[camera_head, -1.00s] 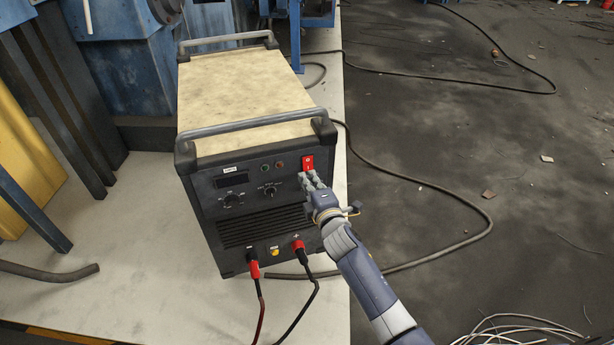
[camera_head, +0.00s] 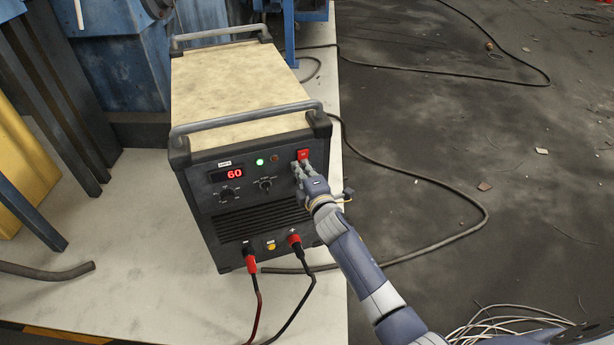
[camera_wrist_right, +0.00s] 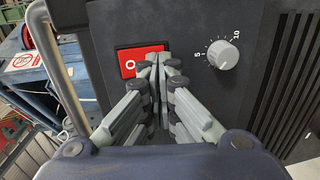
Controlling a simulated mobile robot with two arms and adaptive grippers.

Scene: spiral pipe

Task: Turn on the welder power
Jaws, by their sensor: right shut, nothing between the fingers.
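The welder (camera_head: 240,90) is a box with a pale worn top, dark front panel and grey handles. Its red power switch (camera_head: 303,154) is at the panel's upper right, and also shows in the right wrist view (camera_wrist_right: 127,62) with an "O" mark visible. The display (camera_head: 228,173) reads 60 in red and a green light (camera_head: 260,162) glows. My right gripper (camera_head: 299,168) is shut and empty, its fingertips at the lower part of the switch. In the right wrist view the fingertips (camera_wrist_right: 158,60) cover one end of the switch. My left gripper is not in view.
Two cables with red and black connectors (camera_head: 250,262) hang from the panel's lower front. A knob (camera_wrist_right: 222,54) sits beside the switch in the wrist view. A dark cable (camera_head: 440,185) lies on the floor at right. Blue machinery stands behind and at left.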

